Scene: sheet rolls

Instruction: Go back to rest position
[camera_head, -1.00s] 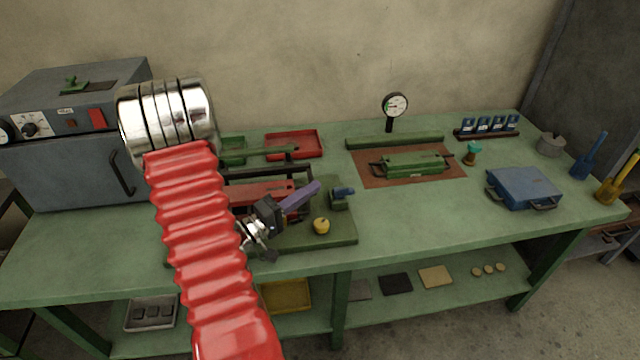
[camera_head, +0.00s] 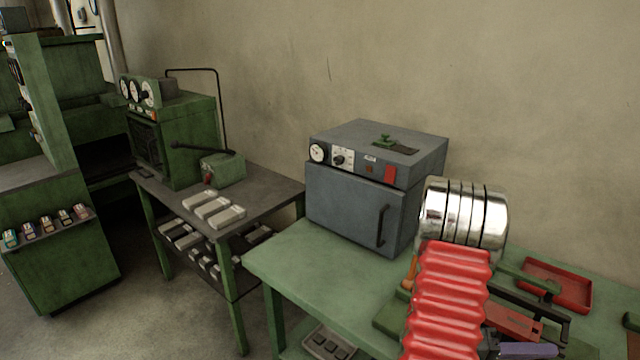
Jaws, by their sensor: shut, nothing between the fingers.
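My arm shows at the lower right as a red ribbed sleeve (camera_head: 447,305) topped by a shiny banded metal joint (camera_head: 463,214). It stands in front of the green bench, beside the grey oven. My gripper's fingers are not visible; the lower picture edge and the sleeve cut off that area. A purple piece (camera_head: 528,350) shows at the bottom edge just right of the sleeve, and I cannot tell what it belongs to.
The grey oven (camera_head: 357,205) stands on the green bench (camera_head: 310,262), with a red tray (camera_head: 557,285) at right. A dark table (camera_head: 262,190) bears a green machine (camera_head: 180,135) and pale blocks (camera_head: 213,208). Open floor (camera_head: 165,325) lies at lower left.

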